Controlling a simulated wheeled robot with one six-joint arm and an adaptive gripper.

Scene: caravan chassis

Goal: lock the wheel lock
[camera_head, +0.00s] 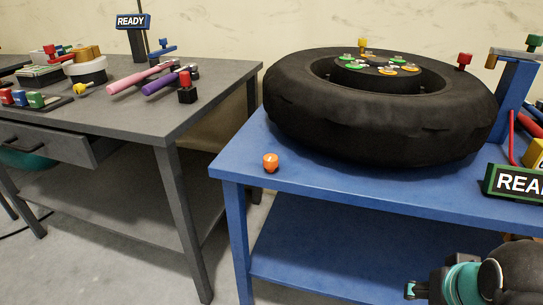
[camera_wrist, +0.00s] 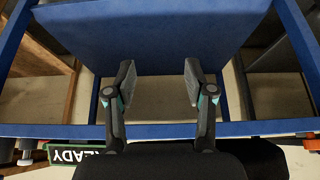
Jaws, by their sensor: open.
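A black wheel (camera_head: 380,125) lies flat on the blue table (camera_head: 330,185). Its hub carries several coloured nuts and a yellow-topped piece (camera_head: 362,44). A red-capped knob (camera_head: 464,60) shows at the wheel's right rear side. I cannot tell which part is the wheel lock. My gripper (camera_wrist: 160,80) is open and empty in the wrist view, with its two fingers apart and blue table framework beyond them. It touches nothing that I can see. Part of my arm shows at the bottom right of the head view.
An orange knob (camera_head: 270,162) is at the blue table's front left. A green-framed READY sign (camera_head: 515,183) is at the right, near a blue post (camera_head: 512,95). A grey table (camera_head: 140,125) at the left holds pink and purple-handled tools. A floor gap separates the tables.

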